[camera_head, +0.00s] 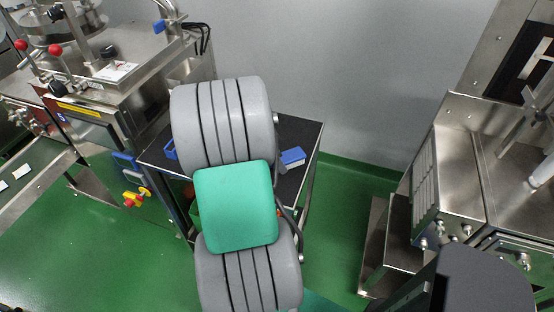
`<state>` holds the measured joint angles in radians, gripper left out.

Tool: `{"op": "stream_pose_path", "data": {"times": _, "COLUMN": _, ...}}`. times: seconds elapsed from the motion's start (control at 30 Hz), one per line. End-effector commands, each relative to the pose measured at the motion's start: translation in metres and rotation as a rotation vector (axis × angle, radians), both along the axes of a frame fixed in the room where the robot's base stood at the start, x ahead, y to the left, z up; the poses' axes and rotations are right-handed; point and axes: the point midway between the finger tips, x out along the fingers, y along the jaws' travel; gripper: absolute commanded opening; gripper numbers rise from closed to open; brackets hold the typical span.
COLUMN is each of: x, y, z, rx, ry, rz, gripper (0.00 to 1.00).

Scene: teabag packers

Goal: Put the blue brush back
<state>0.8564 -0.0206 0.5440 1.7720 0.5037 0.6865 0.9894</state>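A small blue block-like object (292,157) lies on the black top of a trolley table (298,134), just right of my arm. It may be the blue brush, but I cannot make out bristles or a handle. Another blue piece (170,150) shows at the left part of the table top, partly hidden behind my arm. My grey and green arm fills the middle of the head view and covers much of the table. My gripper is not in view, so what it holds cannot be seen.
A steel machine (120,85) with red knobs stands at the left, with a yellow and red switch (136,198) below. A steel machine (455,165) and lower steel shelf (388,245) stand at the right. Green floor (335,230) is open between table and shelf; a grey wall is behind.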

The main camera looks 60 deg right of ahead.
Motion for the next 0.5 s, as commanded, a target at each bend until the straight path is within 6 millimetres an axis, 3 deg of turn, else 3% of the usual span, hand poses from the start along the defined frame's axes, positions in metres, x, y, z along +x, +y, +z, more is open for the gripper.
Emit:
{"op": "stream_pose_path", "data": {"times": 0.13, "x": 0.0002, "y": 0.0, "z": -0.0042, "rx": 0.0, "ry": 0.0, "rz": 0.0, "gripper": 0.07}}
{"op": "stream_pose_path", "data": {"times": 0.17, "x": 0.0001, "y": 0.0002, "z": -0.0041, "rx": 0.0, "ry": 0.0, "rz": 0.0, "gripper": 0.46}}
{"op": "stream_pose_path", "data": {"times": 0.4, "x": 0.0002, "y": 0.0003, "z": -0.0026, "rx": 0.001, "ry": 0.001, "rz": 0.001, "gripper": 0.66}}
{"op": "stream_pose_path", "data": {"times": 0.5, "x": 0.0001, "y": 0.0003, "z": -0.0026, "rx": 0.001, "ry": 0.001, "rz": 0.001, "gripper": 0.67}}
